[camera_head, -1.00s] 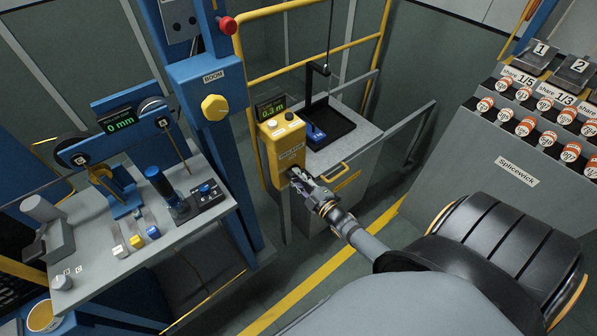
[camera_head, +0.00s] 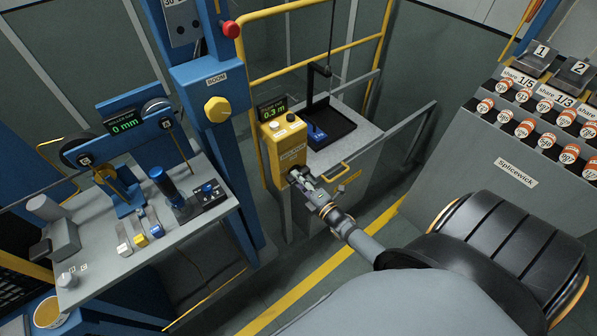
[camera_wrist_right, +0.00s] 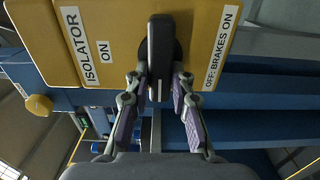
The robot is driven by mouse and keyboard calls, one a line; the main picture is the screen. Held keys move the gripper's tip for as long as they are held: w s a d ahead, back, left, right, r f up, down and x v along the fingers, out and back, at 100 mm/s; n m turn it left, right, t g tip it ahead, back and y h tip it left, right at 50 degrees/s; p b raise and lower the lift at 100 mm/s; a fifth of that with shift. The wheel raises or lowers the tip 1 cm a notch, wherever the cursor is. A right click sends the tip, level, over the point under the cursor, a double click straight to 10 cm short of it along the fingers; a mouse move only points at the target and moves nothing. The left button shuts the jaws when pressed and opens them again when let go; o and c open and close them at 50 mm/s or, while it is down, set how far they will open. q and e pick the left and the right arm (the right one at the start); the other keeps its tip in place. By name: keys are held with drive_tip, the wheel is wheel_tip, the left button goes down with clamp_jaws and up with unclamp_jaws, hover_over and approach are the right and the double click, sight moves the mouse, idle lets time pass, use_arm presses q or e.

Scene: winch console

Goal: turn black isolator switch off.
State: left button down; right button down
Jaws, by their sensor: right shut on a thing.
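The yellow winch box (camera_head: 283,140) stands on a grey cabinet, and my right gripper (camera_head: 294,175) is at its lower front. In the right wrist view the black isolator switch (camera_wrist_right: 160,48) is a bar handle standing upright in the picture, with a pale line at its lower end. An "ISOLATOR ON" label is left of it and an "OFF: BRAKES ON" label right of it. My right gripper also shows in the wrist view (camera_wrist_right: 159,82), its two fingers shut on either side of the handle's lower end. In the head view the switch is hidden by the gripper. My left gripper is out of view.
A blue post with a yellow knob (camera_head: 217,109) and a grey console (camera_head: 140,250) with levers stand left. A black tray (camera_head: 330,125) lies on the cabinet (camera_head: 370,145). The Splicewick rack (camera_head: 515,172) is at right. Yellow rails stand behind.

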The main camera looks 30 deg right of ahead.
drive_tip(key=shift+f, duration=0.1)
drive_tip(key=c, duration=1.2)
unclamp_jaws()
drive_tip(key=shift+o, duration=0.2)
drive_tip(key=s, duration=1.2)
drive_tip(key=shift+d, duration=0.45)
